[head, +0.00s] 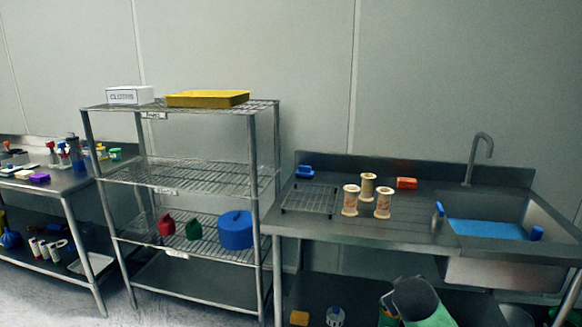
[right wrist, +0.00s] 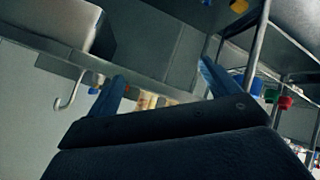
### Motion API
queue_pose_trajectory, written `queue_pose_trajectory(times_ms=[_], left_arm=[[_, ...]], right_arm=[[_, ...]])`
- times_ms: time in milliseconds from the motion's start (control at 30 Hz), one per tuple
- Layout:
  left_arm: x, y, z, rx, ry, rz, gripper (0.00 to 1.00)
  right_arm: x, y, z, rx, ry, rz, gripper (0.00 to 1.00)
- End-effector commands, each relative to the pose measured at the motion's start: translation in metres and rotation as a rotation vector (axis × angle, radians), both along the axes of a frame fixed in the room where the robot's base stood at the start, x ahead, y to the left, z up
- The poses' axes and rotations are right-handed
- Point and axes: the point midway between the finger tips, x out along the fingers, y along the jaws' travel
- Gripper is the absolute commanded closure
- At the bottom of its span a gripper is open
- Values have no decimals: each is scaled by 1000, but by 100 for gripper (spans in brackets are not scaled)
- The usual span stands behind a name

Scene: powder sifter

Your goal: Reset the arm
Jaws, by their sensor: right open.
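My right gripper (right wrist: 165,84) is open in the right wrist view. Its two blue fingers stand wide apart with nothing between them. That view is tilted and dim, with the sink tap, pale spools and shelf posts beyond the fingers. No gripper can be made out in the head view. A dark and green shape (head: 420,305) rises at the bottom edge there, in front of the sink table; I cannot tell whether it is part of my arm. My left gripper is in neither view.
The steel sink table (head: 350,228) holds a wire rack (head: 310,199), pale spools (head: 367,187), an orange block (head: 406,183) and a sink (head: 488,229). A wire shelf (head: 190,176) stands left of it. A cluttered bench (head: 65,184) is at the far left.

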Motion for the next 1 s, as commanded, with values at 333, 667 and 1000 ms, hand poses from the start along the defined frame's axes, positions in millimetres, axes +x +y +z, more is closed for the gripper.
queue_pose_trajectory(times_ms=[333,667,1000], left_arm=[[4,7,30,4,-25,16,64],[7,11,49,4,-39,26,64],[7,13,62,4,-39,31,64]], right_arm=[[-113,75,-60,214,155,66,13],[-211,114,-109,363,301,41,13],[-316,143,-170,469,510,-30,13]])
